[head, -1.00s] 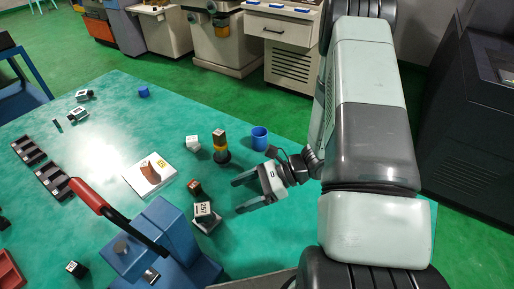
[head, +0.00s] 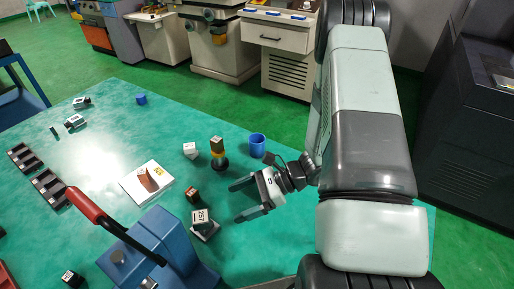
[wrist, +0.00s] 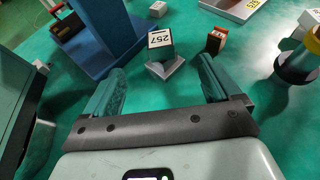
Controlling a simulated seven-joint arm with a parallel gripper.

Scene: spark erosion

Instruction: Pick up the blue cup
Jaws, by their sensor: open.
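The blue cup (head: 257,145) stands upright on the green table (head: 110,110), toward its far right edge, in the head view. My gripper (head: 236,201) is open and empty. It is nearer to the camera than the cup and a little to its left, apart from it. In the wrist view my gripper (wrist: 158,82) points at a white block marked 257 (wrist: 160,42) on a grey base. The cup does not show in the wrist view.
A stacked post with a yellow band (head: 218,152) stands just left of the cup. A white block (head: 191,150), a brown block (head: 193,194) and a white plate (head: 130,186) lie nearby. A blue press with a red-handled lever (head: 85,206) stands front left.

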